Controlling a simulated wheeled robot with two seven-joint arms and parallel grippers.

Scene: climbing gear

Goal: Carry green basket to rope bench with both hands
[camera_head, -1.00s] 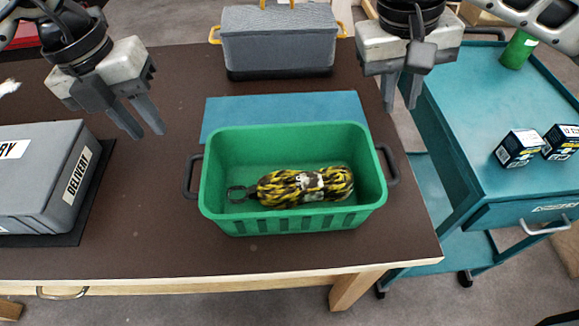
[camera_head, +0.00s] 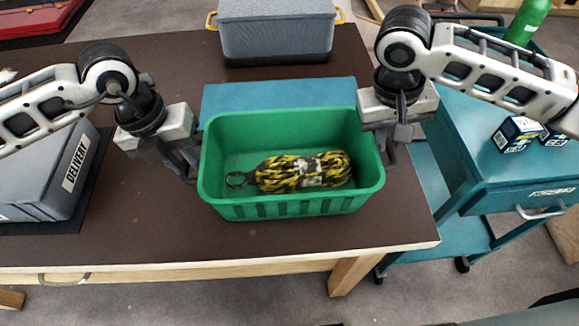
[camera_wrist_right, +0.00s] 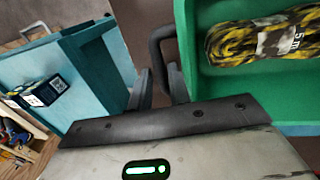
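The green basket (camera_head: 290,208) stands upright on the brown table and holds a yellow-and-black rope bundle (camera_head: 302,172). The bundle also shows in the right wrist view (camera_wrist_right: 262,38). My left gripper (camera_head: 184,168) is at the basket's left handle, which it mostly hides. My right gripper (camera_head: 391,145) is at the dark right handle (camera_head: 391,157). In the right wrist view, that handle (camera_wrist_right: 156,45) runs down between the two fingers of my right gripper (camera_wrist_right: 160,85). I cannot tell whether either gripper is shut on its handle. No bench is clearly labelled for rope.
A blue mat (camera_head: 270,94) lies behind the basket, with a grey lidded box (camera_head: 277,32) further back. A grey delivery box (camera_head: 50,185) stands at left. A teal cart (camera_head: 475,140) at right bears small boxes (camera_head: 515,133) and a green bottle (camera_head: 527,20).

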